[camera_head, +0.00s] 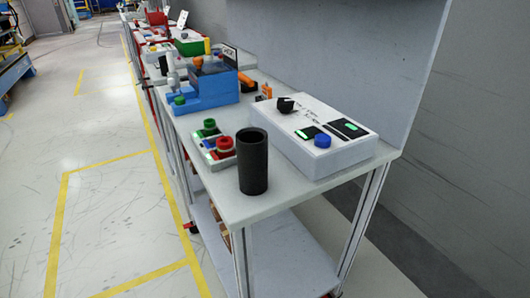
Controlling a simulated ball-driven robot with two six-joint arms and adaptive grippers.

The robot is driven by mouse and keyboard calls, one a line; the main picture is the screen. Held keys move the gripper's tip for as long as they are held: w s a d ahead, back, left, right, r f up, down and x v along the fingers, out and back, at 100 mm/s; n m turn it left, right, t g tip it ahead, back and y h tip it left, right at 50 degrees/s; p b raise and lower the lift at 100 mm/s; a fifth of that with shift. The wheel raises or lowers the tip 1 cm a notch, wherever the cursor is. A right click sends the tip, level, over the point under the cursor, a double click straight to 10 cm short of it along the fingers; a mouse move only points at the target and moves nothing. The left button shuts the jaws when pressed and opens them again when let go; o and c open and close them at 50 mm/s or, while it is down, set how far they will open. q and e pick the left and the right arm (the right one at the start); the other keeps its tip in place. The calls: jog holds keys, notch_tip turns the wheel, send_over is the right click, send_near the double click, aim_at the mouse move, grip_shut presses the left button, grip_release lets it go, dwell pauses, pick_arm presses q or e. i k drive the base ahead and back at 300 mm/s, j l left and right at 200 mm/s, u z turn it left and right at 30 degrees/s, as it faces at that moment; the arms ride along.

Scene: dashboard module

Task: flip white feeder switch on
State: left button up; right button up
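The white feeder (318,135) is a flat white box on the near right part of the table, with dark lettering on top. A black angled piece (286,104) stands up from its far left part; it may be the switch, but I cannot tell its position. Two black panels on top each show a small green patch, one at the left (308,132) and one at the right (348,128). A round blue knob or button (322,140) sits at the front edge of the top. Neither of my grippers is in view.
A tall black cylinder (253,163) stands in front of the feeder near the table's front edge. Beside it is a small box with green and red buttons (214,144). A blue machine (207,88) stands farther back. The table's (290,195) near right corner is clear.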

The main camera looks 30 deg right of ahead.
aim_at(171, 82)
jog(key=i+j, duration=0.35)
jog(key=j, duration=0.15)
jog(key=i+j, duration=0.35)
jog(key=j, duration=0.15)
